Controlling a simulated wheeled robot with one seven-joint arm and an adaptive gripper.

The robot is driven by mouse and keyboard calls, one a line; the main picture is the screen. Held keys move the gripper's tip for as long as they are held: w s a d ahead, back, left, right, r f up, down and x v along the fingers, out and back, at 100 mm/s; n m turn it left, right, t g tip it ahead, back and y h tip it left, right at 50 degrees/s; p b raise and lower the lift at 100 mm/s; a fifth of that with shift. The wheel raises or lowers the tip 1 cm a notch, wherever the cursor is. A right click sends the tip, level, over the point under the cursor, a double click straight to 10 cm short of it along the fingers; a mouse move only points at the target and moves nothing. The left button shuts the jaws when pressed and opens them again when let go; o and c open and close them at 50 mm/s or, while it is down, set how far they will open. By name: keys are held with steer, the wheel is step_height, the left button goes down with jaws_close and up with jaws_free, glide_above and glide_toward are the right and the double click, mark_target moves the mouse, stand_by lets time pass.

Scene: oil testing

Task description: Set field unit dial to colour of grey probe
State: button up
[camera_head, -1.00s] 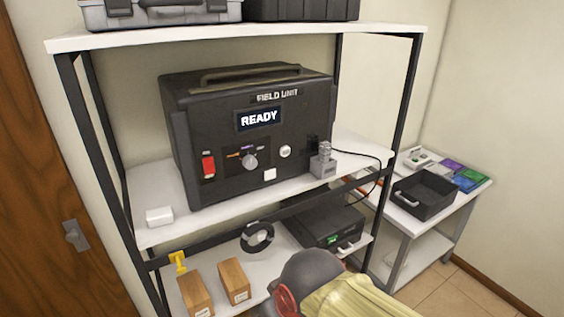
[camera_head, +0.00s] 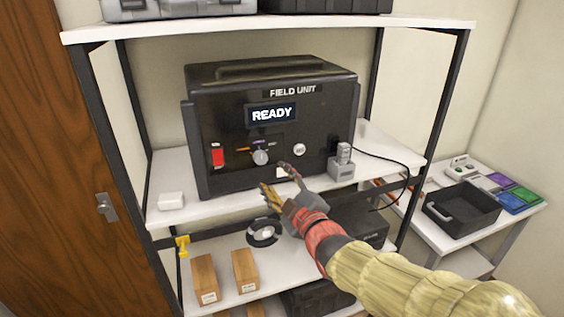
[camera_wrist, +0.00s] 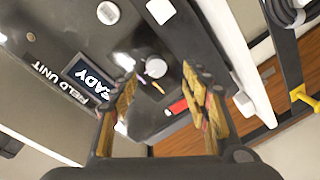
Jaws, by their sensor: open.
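The black field unit (camera_head: 230,120) stands on the middle shelf, its screen (camera_head: 271,113) reading READY. Its grey dial (camera_head: 261,157) sits on the front panel among small coloured marks. The dial also shows in the wrist view (camera_wrist: 156,68), between my fingers. A red switch (camera_head: 217,155) is left of the dial. A grey probe-like piece in a grey holder (camera_head: 341,166) stands at the unit's right. I cannot tell a colour mark on it. My gripper (camera_head: 276,180) is open and empty, in front of the panel, just below and right of the dial.
A white block (camera_head: 171,201) lies at the shelf's left. A black cable (camera_head: 390,163) loops at the right. The lower shelf holds wooden blocks (camera_head: 245,270) and a black ring (camera_head: 264,232). A side table has a black bin (camera_head: 462,209) and coloured pads (camera_head: 511,202).

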mark_target(262, 160)
steer(key=shift+n, duration=0.4)
steer(key=shift+a+r+x, duration=0.1)
steer(key=shift+r+x, duration=0.1)
steer(key=shift+x, duration=1.1)
steer(key=shift+a+r+x, duration=0.1)
steer(key=shift+r+x, duration=0.1)
steer(key=shift+x, duration=1.1)
steer(key=shift+r+x, duration=0.25)
steer(key=shift+x, duration=1.1)
steer(key=shift+s, duration=0.1)
steer(key=c, duration=1.2)
steer(key=shift+o, duration=0.2)
